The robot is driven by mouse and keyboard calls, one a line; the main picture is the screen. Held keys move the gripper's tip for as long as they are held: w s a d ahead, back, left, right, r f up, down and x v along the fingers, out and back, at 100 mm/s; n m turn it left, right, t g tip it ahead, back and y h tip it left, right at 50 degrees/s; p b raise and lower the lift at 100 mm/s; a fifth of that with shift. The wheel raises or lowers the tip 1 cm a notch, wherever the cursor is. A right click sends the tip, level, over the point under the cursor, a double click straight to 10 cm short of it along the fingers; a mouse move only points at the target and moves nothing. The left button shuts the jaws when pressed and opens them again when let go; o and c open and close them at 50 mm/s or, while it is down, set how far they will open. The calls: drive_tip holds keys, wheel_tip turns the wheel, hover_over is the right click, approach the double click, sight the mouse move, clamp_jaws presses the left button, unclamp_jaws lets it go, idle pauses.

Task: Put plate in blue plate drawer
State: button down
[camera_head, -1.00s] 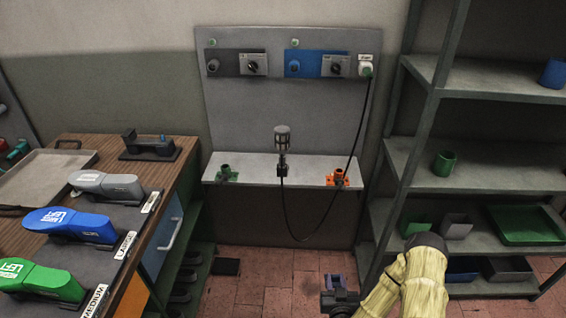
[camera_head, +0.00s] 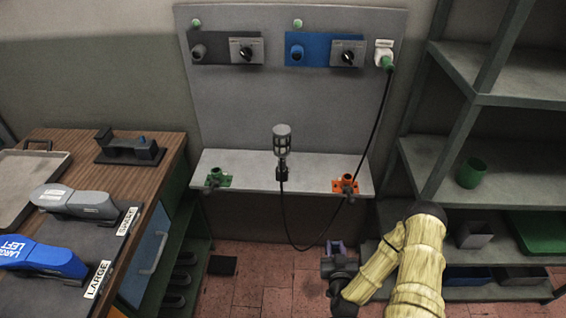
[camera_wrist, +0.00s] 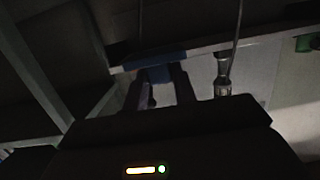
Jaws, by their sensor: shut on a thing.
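My gripper (camera_head: 336,250) hangs low in front of the wall shelf, at the lower middle of the head view. It is shut on a small blue-purple plate (camera_head: 335,245), mostly hidden by the fingers. In the wrist view the plate (camera_wrist: 155,73) shows as a blue piece between the two dark fingers (camera_wrist: 160,85). Its full shape cannot be told. The blue drawer (camera_head: 150,255) is in the side of the wooden workbench at left, with a grey bar handle (camera_head: 158,245). It looks closed. My gripper is well to the right of it, apart.
The workbench (camera_head: 150,180) carries grey and blue shoe forms, a tray (camera_head: 30,180) and a black fixture (camera_head: 130,148). A narrow wall shelf (camera_head: 240,172) holds a lamp with a hanging cable (camera_head: 300,245). Shelving (camera_head: 425,165) stands at right. Red floor (camera_head: 265,275) lies between bench and gripper.

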drive_tip(key=shift+w, duration=0.5)
drive_tip(key=shift+r, duration=0.1)
